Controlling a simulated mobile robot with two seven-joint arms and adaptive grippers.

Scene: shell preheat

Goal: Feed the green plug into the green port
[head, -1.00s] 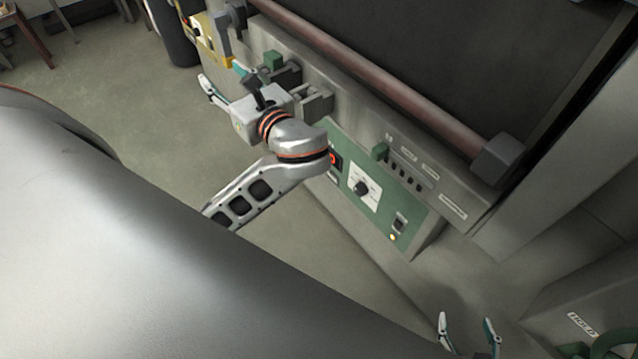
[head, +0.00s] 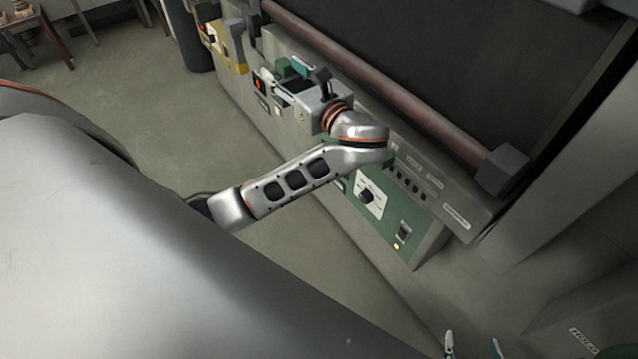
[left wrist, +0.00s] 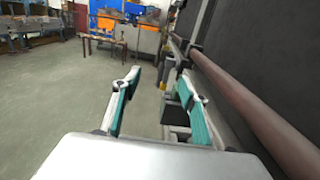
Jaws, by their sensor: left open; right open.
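A small green block (head: 284,68), which looks like the green plug, sits on the machine's ledge beside my left gripper in the head view. My left gripper (head: 289,83) is open above the ledge front; its teal fingertip is right by the block. In the left wrist view, the open fingers (left wrist: 160,93) show a dark green block (left wrist: 173,115) just inside the right finger. I cannot tell whether they touch. I cannot make out the green port; my left arm covers part of the ledge. My right gripper (head: 472,346) is open and empty at the bottom edge.
A green control panel (head: 385,218) with a knob is on the machine front, partly behind my left arm. A reddish bar (head: 400,98) runs along the machine above the ledge. A yellow-based unit (head: 230,50) stands further left. The floor (head: 130,125) at left is clear.

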